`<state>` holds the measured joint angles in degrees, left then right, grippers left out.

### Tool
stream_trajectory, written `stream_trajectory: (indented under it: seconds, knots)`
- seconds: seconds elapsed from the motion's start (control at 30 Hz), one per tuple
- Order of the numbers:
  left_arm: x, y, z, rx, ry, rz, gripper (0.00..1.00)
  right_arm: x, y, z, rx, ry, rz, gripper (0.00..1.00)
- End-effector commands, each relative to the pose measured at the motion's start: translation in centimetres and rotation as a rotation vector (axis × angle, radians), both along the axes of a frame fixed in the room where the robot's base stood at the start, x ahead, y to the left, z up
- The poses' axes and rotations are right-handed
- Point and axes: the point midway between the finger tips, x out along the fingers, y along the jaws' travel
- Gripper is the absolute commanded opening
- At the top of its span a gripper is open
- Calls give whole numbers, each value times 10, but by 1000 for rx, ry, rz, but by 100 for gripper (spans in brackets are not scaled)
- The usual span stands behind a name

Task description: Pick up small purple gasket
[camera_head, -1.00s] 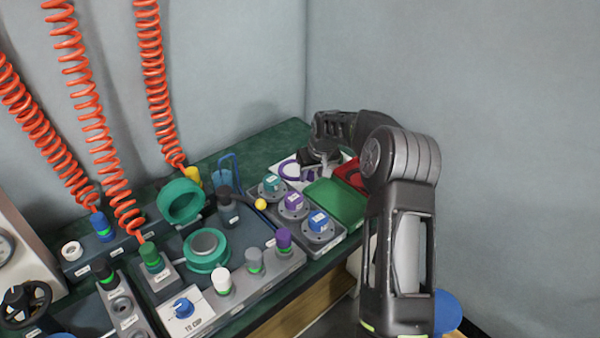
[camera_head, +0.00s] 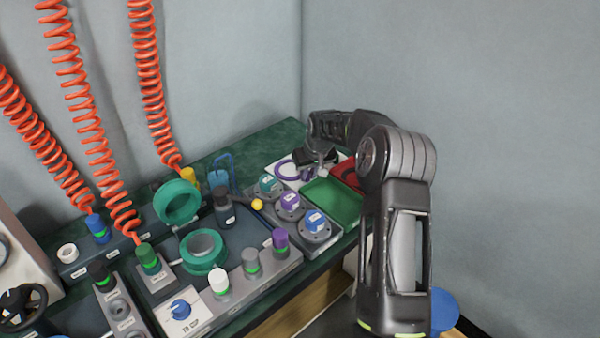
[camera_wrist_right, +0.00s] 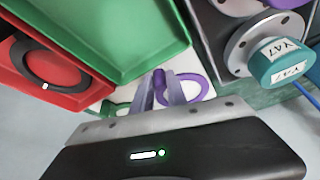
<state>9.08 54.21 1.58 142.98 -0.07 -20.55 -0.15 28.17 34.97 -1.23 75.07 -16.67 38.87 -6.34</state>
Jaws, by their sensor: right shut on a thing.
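My right gripper (camera_head: 314,166) reaches down over the white tray at the back right of the bench. In the right wrist view its fingers (camera_wrist_right: 166,92) are closed on the small purple gasket (camera_wrist_right: 159,84), which shows as a purple strip between them. The small purple gasket (camera_head: 306,174) is partly hidden by the hand in the head view. A larger purple ring (camera_head: 287,171) lies beside it on the white tray, and shows right of the fingers in the wrist view (camera_wrist_right: 203,83). My left gripper is not in view.
A green tray (camera_head: 331,202) and a red tray (camera_head: 346,173) with a dark ring (camera_wrist_right: 47,64) adjoin the white tray (camera_head: 278,183). Capped flanges (camera_head: 290,203) stand in front. A green ring (camera_wrist_right: 116,107) lies left of the fingers. Orange coiled hoses (camera_head: 148,80) hang at left.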

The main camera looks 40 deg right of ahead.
Motion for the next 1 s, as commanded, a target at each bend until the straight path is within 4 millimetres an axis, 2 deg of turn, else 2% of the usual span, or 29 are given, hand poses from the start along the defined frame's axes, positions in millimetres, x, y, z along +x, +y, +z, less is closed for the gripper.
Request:
stream_trajectory:
  seconds: [0.23,0.5,0.7,1.0]
  knots:
    - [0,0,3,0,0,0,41,1,0,16,-1,-2,0,0]
    - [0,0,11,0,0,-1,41,1,0,69,-1,-4,0,0]
    - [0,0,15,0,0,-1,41,1,0,96,-1,-2,0,0]
    - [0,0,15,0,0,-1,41,0,0,100,0,0,0,0]
